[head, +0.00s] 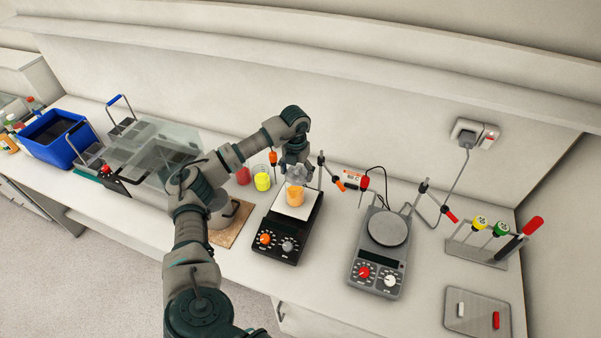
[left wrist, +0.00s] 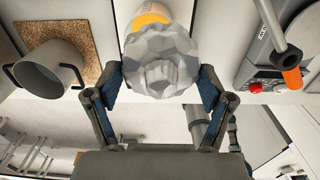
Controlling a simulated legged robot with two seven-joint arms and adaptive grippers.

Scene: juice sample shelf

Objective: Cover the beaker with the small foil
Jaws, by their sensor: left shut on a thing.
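The beaker (head: 295,196) holds orange liquid and stands upright on the white top of the black hotplate stirrer (head: 272,226). My left gripper (head: 295,168) points down just above the beaker. In the left wrist view, my left gripper (left wrist: 160,82) is shut on the small foil (left wrist: 160,62), a crumpled grey cap between its blue finger pads. The beaker (left wrist: 148,17) shows partly behind the foil, its orange liquid near the top edge. I cannot tell whether the foil touches the beaker's rim. My right gripper is not in view.
A grey pot (left wrist: 50,68) stands on a cork mat (head: 234,226) left of the stirrer. Red (head: 243,175) and yellow (head: 262,181) samples stand behind it. A grey stirrer (head: 376,262) is at right. A clamp stand (head: 321,172) rises close to my gripper.

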